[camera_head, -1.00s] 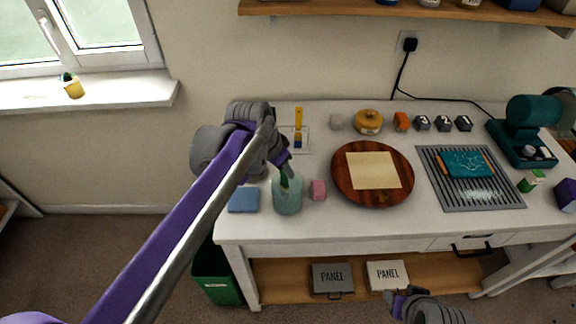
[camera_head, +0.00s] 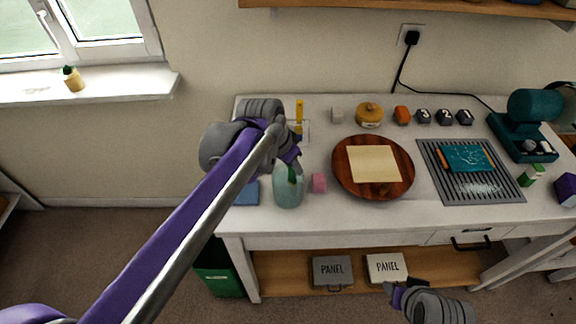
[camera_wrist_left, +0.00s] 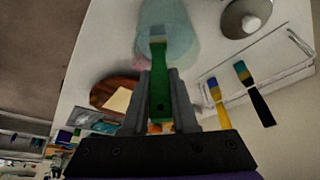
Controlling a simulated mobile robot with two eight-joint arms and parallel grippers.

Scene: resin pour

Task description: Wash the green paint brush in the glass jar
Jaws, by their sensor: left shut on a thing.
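The glass jar (camera_head: 288,193) is pale teal and stands upright near the table's front left edge. It also shows at the top of the left wrist view (camera_wrist_left: 178,40). My left gripper (camera_head: 293,163) is just above the jar and shut on the green paint brush (camera_wrist_left: 160,92) by its handle. The bristle end points away from the gripper and overlaps the jar in the left wrist view. In the head view the brush (camera_head: 291,176) shows against the jar's upper part; I cannot tell how deep it is. My right gripper (camera_head: 396,296) is low, in front of the table; its fingers are unclear.
A blue sponge-like block (camera_head: 252,192) lies left of the jar and a pink block (camera_head: 319,182) right of it. A holder with a yellow brush (camera_head: 299,112) stands behind. A round wooden board (camera_head: 345,183) with a paper sheet lies to the right.

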